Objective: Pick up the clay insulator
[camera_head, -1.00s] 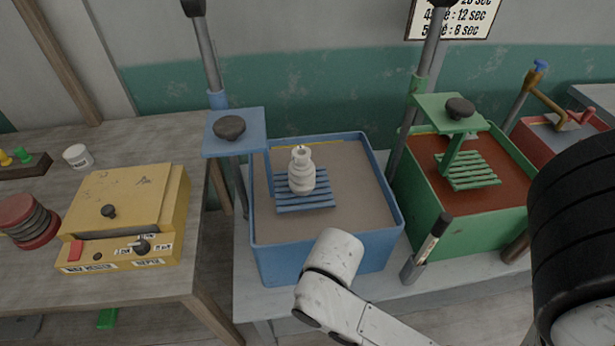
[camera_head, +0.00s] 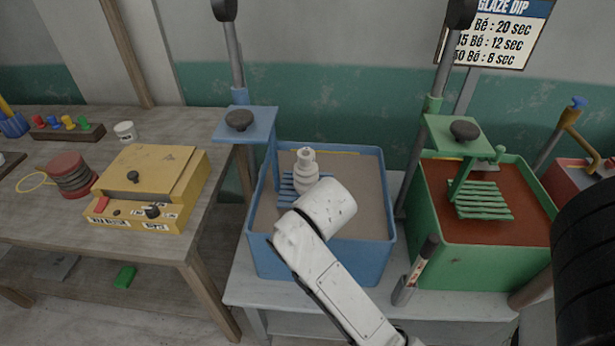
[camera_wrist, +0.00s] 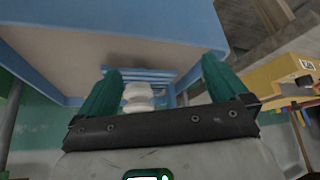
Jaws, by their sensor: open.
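The white clay insulator (camera_head: 305,169) stands upright on the blue slatted rack (camera_head: 287,190) inside the blue tub (camera_head: 386,210). In the head view my arm hides its lower part. The gripper's fingers are hidden behind my arm in the head view. I cannot tell whether a finger touches the insulator.
A blue post with a plate and black knob (camera_head: 239,120) rises beside the rack. A green tub (camera_head: 470,265) of red-brown glaze stands to the right, with a brush-like tool (camera_head: 416,270) between the tubs. A yellow box (camera_head: 150,185) sits on the left table.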

